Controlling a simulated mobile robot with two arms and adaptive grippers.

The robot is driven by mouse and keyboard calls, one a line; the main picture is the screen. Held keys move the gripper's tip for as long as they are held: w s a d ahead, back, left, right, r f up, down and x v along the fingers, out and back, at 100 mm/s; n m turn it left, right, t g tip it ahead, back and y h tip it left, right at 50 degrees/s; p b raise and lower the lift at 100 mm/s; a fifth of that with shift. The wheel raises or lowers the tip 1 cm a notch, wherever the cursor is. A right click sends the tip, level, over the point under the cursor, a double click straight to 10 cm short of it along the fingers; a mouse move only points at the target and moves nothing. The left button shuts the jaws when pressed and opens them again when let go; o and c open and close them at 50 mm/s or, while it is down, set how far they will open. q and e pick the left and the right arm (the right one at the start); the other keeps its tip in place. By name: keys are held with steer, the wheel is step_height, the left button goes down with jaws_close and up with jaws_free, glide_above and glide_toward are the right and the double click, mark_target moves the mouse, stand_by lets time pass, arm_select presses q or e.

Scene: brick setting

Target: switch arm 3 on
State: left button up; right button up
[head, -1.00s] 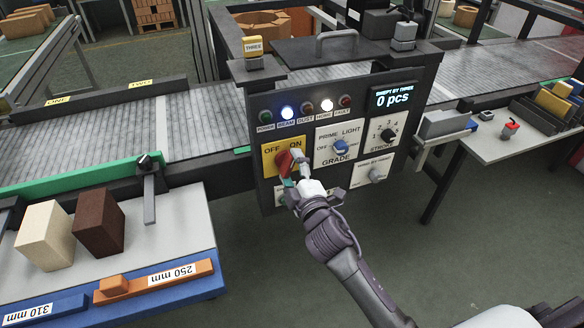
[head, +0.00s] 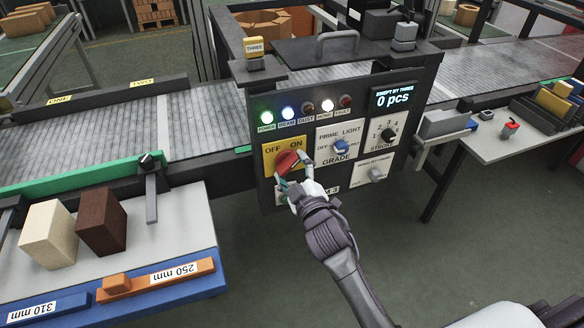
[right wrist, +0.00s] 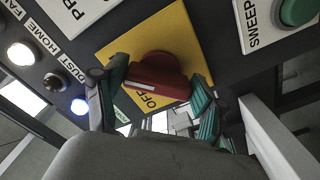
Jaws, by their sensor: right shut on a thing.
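The red rotary switch (head: 287,161) sits on a yellow OFF/ON plate (head: 268,156) at the left of the dark control panel. It is turned towards the ON side. The green POWER lamp (head: 266,118) is lit. My right gripper (head: 288,180) is shut on the red switch, with a finger on either side. In the right wrist view, the red switch (right wrist: 155,78) shows between the teal-padded fingers, with OFF below it. The label under the switch is partly hidden by my gripper; a "3" shows at its right end. My left gripper is not in view.
The panel also holds the PRIME/LIGHT knob (head: 340,145), the STROKE knob (head: 388,134), a lower knob (head: 376,174) and a display (head: 393,97) reading 0 pcs. A conveyor (head: 90,130) runs behind. A table with two blocks is at left; a side table (head: 480,150) is at right.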

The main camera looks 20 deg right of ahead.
steer(key=shift+f, duration=0.1)
steer(key=o, duration=1.1)
steer(key=shift+o, duration=0.2)
steer(key=shift+s, duration=0.1)
steer(key=s, duration=1.2)
steer(key=shift+d, duration=0.2)
steer(key=shift+w, duration=0.1)
